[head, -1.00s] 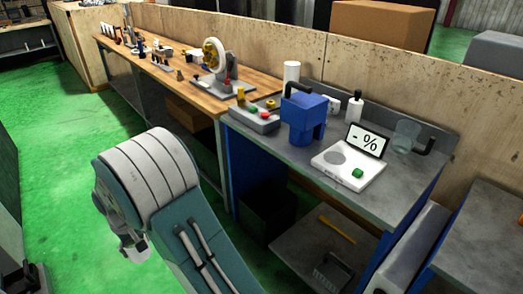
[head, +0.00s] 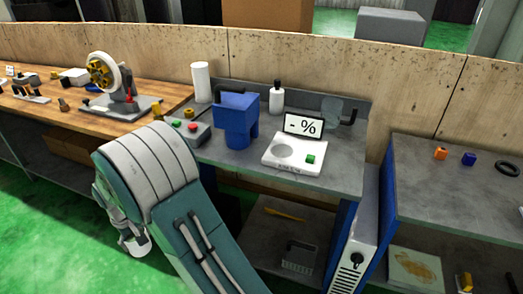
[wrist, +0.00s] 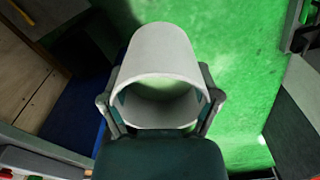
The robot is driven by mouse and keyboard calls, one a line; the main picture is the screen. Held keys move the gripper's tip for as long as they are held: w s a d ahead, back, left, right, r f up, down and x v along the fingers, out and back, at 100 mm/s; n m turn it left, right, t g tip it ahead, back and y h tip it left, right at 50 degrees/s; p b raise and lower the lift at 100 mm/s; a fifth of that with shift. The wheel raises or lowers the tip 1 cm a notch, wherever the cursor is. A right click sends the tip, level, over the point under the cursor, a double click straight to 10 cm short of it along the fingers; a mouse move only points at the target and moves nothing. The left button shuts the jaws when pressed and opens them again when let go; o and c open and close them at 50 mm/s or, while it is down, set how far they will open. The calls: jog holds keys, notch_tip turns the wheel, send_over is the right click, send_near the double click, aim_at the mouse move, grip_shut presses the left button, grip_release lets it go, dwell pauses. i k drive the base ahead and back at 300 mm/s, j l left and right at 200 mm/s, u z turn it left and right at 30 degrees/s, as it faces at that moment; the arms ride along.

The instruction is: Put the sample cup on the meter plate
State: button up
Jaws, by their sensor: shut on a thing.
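My gripper (wrist: 160,105) is shut on the sample cup (wrist: 165,48) in the wrist view, with one finger on each side. The cup is pale grey and hollow, and its open end faces the camera. I cannot see whether anything is inside it. Green floor lies behind it, so it is held clear of any bench. The meter (head: 275,165) is a white box on the grey bench in the head view. The round grey meter plate (head: 284,150) on its top is bare.
A blue machine (head: 237,122) stands left of the meter, a clear jug (head: 333,111) behind right. A bottle (head: 276,99) stands behind. A gap separates the right bench (head: 440,185).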

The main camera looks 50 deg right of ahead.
aim_at(282, 150)
jog(key=i+j+z, duration=0.1)
jog(key=z, duration=0.35)
jog(key=i+j+z, duration=0.1)
jog(key=z, duration=0.35)
jog(key=j+z, duration=0.25)
jog(key=z, duration=0.2)
